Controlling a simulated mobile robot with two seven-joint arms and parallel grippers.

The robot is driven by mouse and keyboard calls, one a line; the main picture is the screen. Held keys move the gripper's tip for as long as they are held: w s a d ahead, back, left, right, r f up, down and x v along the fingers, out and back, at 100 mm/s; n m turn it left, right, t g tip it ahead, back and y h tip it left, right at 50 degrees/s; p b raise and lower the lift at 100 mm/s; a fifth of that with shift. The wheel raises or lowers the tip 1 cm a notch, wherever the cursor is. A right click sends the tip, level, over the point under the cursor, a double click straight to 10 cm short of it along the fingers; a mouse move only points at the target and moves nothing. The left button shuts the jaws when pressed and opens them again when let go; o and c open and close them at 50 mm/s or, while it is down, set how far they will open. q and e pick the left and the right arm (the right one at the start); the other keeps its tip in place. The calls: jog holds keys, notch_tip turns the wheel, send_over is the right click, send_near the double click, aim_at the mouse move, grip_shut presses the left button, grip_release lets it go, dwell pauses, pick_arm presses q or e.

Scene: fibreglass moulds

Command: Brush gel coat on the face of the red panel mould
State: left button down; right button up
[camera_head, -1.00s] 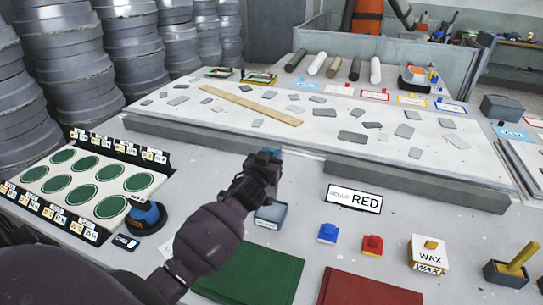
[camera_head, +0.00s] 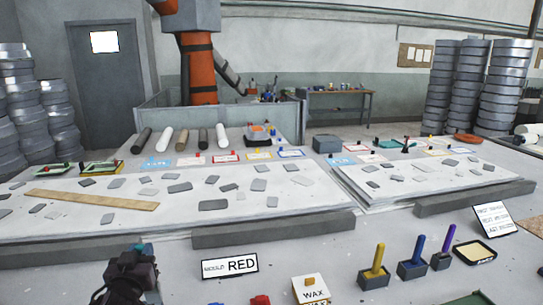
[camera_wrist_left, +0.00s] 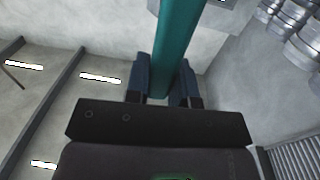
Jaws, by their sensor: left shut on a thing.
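My left gripper (camera_head: 136,258) is at the bottom left of the head view, above the near table. In the left wrist view its two dark blue fingers are shut on a teal handle (camera_wrist_left: 177,40). Only a small bit of teal shows at the gripper in the head view, and the far end of the handle is out of view. A card reading RED (camera_head: 230,266) stands on the near table, right of the gripper. No red panel mould face shows now. My right gripper is not in view.
Pots with a yellow handle (camera_head: 378,258), a blue handle (camera_head: 419,250) and a purple handle (camera_head: 447,240) stand at the right. A WAX box (camera_head: 312,292) and a red block (camera_head: 260,300) are nearer. Grey bars (camera_head: 272,230) edge the raised white surface behind.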

pick_arm(q)
jog(key=s+d+f+m+h+b, duration=0.1)
jog(key=s+d+f, duration=0.4)
jog(key=s+d, duration=0.5)
jog(key=shift+s+d+f+m+h+b, duration=0.15)
jog(key=shift+s+d+m+h+b, duration=0.35)
jog(key=shift+h, duration=0.4)
jog(key=shift+w, duration=0.1)
